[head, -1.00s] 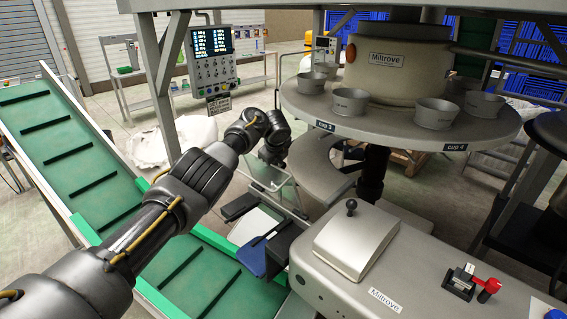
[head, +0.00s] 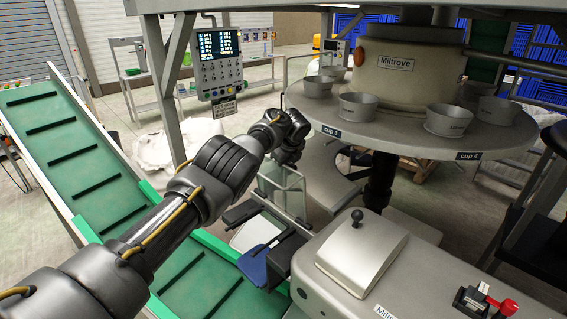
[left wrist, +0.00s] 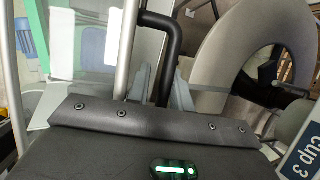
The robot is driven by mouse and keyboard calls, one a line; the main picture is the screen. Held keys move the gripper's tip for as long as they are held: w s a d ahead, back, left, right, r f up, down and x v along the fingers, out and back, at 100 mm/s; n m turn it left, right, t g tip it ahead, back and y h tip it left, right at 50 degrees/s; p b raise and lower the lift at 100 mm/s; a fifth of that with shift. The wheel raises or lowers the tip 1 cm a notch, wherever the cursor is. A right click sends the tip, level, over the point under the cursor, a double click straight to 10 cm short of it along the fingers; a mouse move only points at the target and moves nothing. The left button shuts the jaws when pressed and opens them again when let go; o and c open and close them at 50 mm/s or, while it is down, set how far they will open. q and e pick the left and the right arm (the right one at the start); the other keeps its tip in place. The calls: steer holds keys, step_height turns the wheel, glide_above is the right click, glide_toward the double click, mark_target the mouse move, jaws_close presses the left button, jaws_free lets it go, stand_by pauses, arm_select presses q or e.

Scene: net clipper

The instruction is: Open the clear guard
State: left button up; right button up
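The clear guard (head: 272,192) is a transparent panel with a thin metal frame, below the round cup table and beside the green conveyor. In the left wrist view, a pane (left wrist: 88,45) and a metal rail stand left of a bent black handle (left wrist: 172,35). My left gripper (head: 284,165) is at the guard's top in the head view, its fingertips partly hidden. In the left wrist view, its two grey fingers (left wrist: 165,88) are apart, with the black handle running between them. I cannot tell whether they touch it. My right gripper is not in view.
The round table (head: 400,138) with several grey cups overhangs at the right. A grey machine housing (head: 350,285) with a hinged cover stands front right. The green conveyor (head: 68,150) slopes along the left. A control panel (head: 217,65) hangs on a post behind.

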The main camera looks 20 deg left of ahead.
arm_select(q)
steer(key=shift+o, duration=1.1)
steer(key=shift+w, duration=0.1)
steer(key=shift+r, duration=0.15)
steer(key=shift+d+r, duration=0.15)
steer(key=shift+r, duration=0.5)
steer(key=b+v, duration=0.2)
steer(key=v, duration=0.7)
steer(key=shift+s+b, duration=0.25)
steer(key=shift+b, duration=0.15)
steer(key=shift+d, duration=0.1)
